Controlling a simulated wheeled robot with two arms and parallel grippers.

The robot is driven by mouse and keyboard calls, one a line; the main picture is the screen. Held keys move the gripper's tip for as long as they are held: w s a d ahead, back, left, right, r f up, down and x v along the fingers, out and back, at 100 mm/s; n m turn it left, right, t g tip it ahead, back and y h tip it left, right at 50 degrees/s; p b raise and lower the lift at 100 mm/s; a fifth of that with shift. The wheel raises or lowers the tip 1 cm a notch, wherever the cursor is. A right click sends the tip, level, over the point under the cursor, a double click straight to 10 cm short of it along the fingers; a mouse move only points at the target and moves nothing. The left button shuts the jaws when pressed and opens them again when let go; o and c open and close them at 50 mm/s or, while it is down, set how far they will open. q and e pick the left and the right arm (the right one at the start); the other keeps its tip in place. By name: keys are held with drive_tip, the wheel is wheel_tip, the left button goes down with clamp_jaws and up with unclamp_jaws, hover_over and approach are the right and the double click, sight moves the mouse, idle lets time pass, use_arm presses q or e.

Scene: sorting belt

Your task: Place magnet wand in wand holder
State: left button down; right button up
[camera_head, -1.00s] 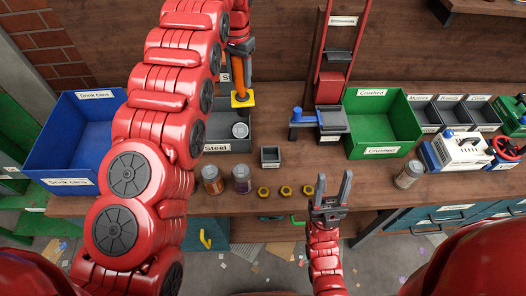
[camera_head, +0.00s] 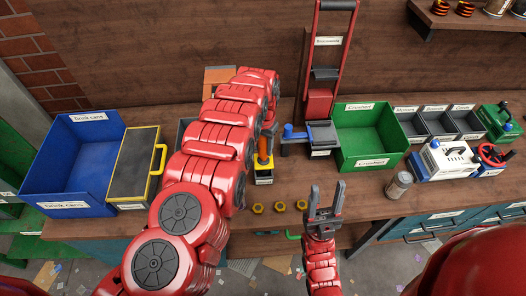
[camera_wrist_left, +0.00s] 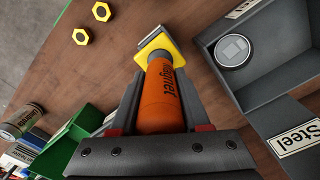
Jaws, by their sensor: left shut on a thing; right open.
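The orange magnet wand (camera_head: 263,147) with its yellow collar is upright in my left gripper (camera_head: 267,130). In the left wrist view the wand (camera_wrist_left: 161,95) points away between the shut fingers of the gripper (camera_wrist_left: 160,125). My right gripper (camera_head: 326,203) is open and empty at the bench's front edge.
Several yellow nuts (camera_head: 280,206) lie in front of the holder. The Steel bin (camera_wrist_left: 255,108) is beside it, holding a can. The blue bin (camera_head: 70,165) and yellow-trimmed case (camera_head: 133,175) are left; the green Crushed bin (camera_head: 372,160) and a jar (camera_head: 399,186) are right.

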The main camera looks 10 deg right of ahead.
sight(263, 156)
use_arm(q)
drive_tip(key=shift+f, duration=0.35)
drive_tip(key=shift+f+p, duration=0.5)
drive_tip(key=shift+f, duration=1)
drive_tip(key=shift+f+b, duration=0.3)
drive_tip(key=shift+b, duration=0.05)
drive_tip(key=shift+s+f, duration=0.25)
drive_tip(key=c, duration=0.8)
unclamp_jaws()
drive_tip(key=shift+a, duration=0.1)
drive_tip(key=shift+c, duration=0.2)
drive_tip(key=o, duration=0.5)
drive_tip(key=shift+w+f, duration=0.2)
drive_tip(key=shift+c, duration=0.2)
drive_tip(key=shift+r, duration=0.1)
